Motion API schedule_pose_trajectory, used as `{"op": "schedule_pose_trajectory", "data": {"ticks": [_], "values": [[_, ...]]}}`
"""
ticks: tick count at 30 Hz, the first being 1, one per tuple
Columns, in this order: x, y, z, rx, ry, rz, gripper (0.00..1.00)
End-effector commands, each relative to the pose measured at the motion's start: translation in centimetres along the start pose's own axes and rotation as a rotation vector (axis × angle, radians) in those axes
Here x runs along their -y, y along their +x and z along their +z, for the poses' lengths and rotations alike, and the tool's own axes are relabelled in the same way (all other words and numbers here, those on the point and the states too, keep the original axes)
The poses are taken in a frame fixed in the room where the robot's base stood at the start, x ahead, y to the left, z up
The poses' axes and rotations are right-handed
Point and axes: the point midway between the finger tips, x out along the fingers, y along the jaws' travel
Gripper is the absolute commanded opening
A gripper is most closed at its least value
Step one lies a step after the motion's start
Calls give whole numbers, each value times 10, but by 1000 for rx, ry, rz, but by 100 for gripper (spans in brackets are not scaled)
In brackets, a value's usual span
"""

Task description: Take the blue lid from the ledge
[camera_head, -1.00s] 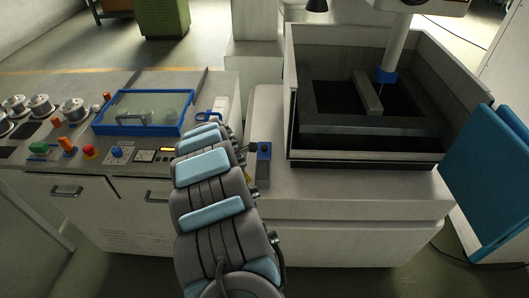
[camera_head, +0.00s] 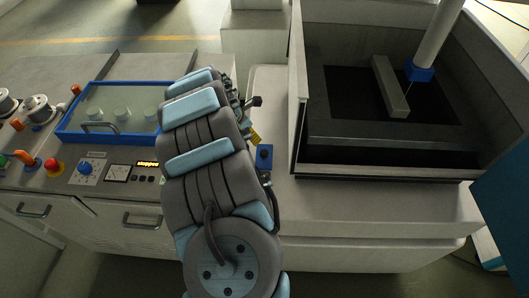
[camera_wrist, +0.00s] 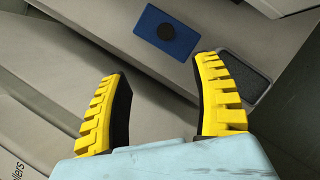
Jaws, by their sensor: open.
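The blue lid (camera_wrist: 151,42) is a flat blue rectangle with a round black knob, lying on the pale ledge (camera_wrist: 105,33). In the wrist view it is at the top centre, beyond my fingertips and apart from them. My gripper (camera_wrist: 160,68) is open, its two yellow ribbed fingers apart with only bare surface between them. In the head view the lid (camera_head: 264,160) shows as a small blue patch just right of my arm. There my arm hides most of the gripper, and only a bit of yellow finger (camera_head: 254,136) shows.
A dark speckled rectangle (camera_wrist: 242,76) is beside the lid, close to the right finger. The machine's open tank (camera_head: 390,170) rises to the right of the ledge. A blue-framed glass-topped box (camera_head: 72,122) and control knobs are on the left bench.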

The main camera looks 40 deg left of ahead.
Motion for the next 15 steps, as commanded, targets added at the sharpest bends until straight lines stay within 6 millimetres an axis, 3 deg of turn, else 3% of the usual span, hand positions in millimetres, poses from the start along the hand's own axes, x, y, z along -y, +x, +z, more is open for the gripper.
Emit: {"op": "schedule_pose_trajectory", "data": {"ticks": [10,15], "values": [[1,48,-4,-3,0,-1,65],[0,62,-1,-1,2,1,65]]}}
